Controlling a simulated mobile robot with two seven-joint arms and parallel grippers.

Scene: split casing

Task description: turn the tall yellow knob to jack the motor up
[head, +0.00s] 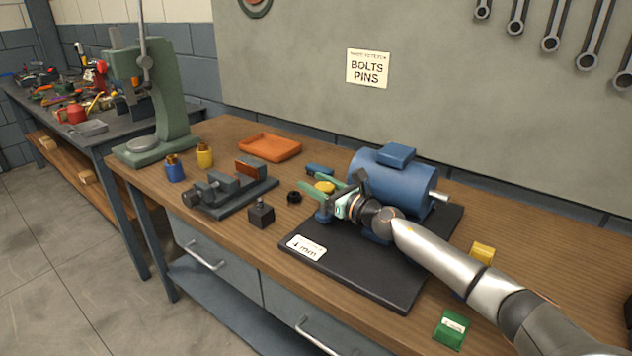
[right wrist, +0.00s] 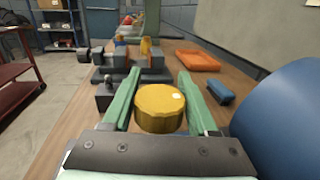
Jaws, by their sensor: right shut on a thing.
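The blue motor (head: 385,178) sits on a black base plate (head: 385,280) on the wooden bench, its silver shaft pointing right. The yellow knob (head: 325,187) is at the motor's left end. My right gripper (head: 332,188) reaches it from the right across the front of the motor. In the right wrist view the round knob (right wrist: 160,110) lies between the two green fingers, which are shut on it. The motor's blue side (right wrist: 290,120) fills the right of that view. The knob's lower part is hidden. My left gripper is not in view.
A grey vise (head: 230,190), a black block (head: 261,213) and blue and yellow pots (head: 204,156) stand to the left. An orange tray (head: 270,147) lies behind.

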